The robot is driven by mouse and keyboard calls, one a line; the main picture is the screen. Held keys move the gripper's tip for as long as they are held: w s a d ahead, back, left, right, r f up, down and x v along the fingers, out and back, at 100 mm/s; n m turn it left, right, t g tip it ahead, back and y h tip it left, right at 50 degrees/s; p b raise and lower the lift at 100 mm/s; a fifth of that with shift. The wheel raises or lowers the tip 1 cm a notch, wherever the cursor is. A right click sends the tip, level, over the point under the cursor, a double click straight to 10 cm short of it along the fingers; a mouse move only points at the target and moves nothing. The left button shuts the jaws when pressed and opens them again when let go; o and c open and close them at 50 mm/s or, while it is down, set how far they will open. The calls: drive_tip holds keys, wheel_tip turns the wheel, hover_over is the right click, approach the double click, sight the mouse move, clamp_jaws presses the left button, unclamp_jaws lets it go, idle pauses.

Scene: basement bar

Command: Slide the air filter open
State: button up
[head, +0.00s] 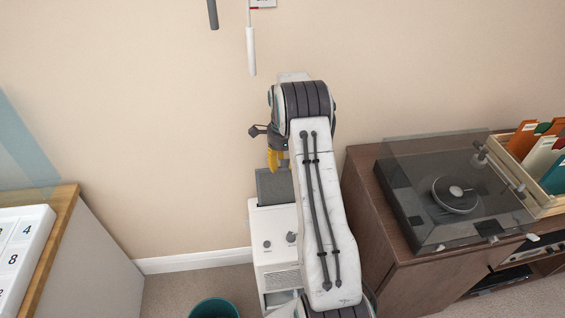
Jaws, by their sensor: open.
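A white appliance (272,225) stands against the wall in the middle of the head view. It has small knobs on its upper face and a slatted grille (283,278) lower on its front. A dark grey panel (273,188) stands at its back top. I cannot tell for sure which part is the air filter. My arm covers the appliance's right side. My gripper (272,160), with yellow and dark parts, is open above the dark panel, partly hidden by my arm. I cannot tell whether it touches the panel.
A brown cabinet (370,205) with a turntable (455,195) and a wooden record crate (553,180) stands close on the right. A teal bin (215,308) is on the floor at lower left. A wood-topped counter (62,215) is at far left. Carpet between counter and appliance is mostly free.

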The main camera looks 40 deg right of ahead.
wheel_tip(320, 180, up, 12)
idle(0.6)
idle(0.6)
drive_tip(key=s+a+f+n+g, duration=0.1)
drive_tip(key=s+a+f+n, duration=0.2)
drive_tip(key=n, duration=0.5)
drive_tip(key=s+a+f+n, duration=0.2)
drive_tip(key=s+f+n, duration=0.2)
drive_tip(key=s+n, duration=0.25)
drive_tip(key=s+a+r+n+p, duration=0.1)
drive_tip(key=s+a+r+n, duration=0.2)
drive_tip(key=s+a+r, duration=0.5)
drive_tip(key=s+a+r+n+p, duration=0.1)
drive_tip(key=s+a+r+n, duration=0.2)
drive_tip(key=s+a, duration=0.5)
drive_tip(key=s+a+r+n+t+p, duration=0.1)
drive_tip(key=s+a+r+n+t, duration=0.1)
drive_tip(key=r, duration=0.5)
drive_tip(key=shift+s+r+n+t+p, duration=0.15)
drive_tip(key=shift+s+n+t+p, duration=0.2)
drive_tip(key=shift+s+t, duration=0.65)
